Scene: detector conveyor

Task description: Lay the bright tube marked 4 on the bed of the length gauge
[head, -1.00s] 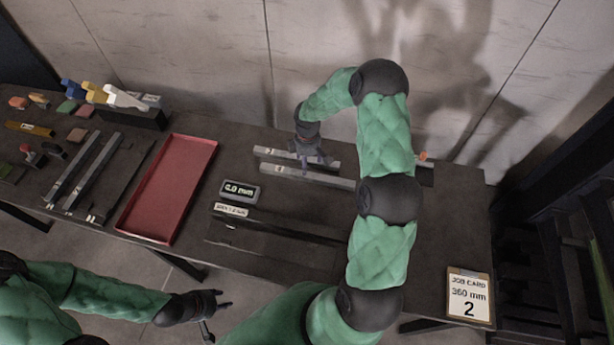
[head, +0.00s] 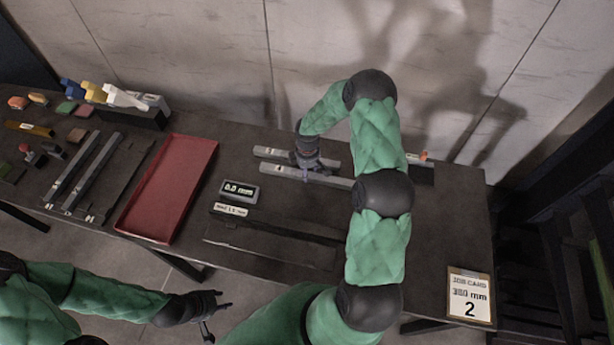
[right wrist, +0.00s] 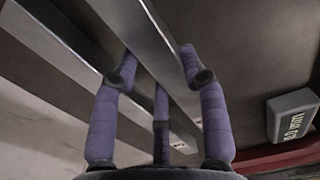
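Two bright tubes lie side by side at the back middle of the table in the head view. The front one, whose mark looks like a 4, is the tube marked 4 (head: 335,180); the back tube (head: 272,152) has a mark too small to read. My right gripper (head: 306,174) is low over the front tube. In the right wrist view my right gripper (right wrist: 158,58) is open, its fingers straddling a bright tube (right wrist: 138,28) with gaps visible. The length gauge bed (head: 275,243) is dark and empty; its display (head: 238,190) reads 0.0 mm. My left gripper (head: 214,312) is open and empty before the table.
A red tray (head: 170,190) lies left of the gauge. More tubes (head: 85,170) lie further left, near small coloured blocks. A job card (head: 469,296) showing 2 is at the front right. The wall stands close behind the tubes. The right table end is mostly clear.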

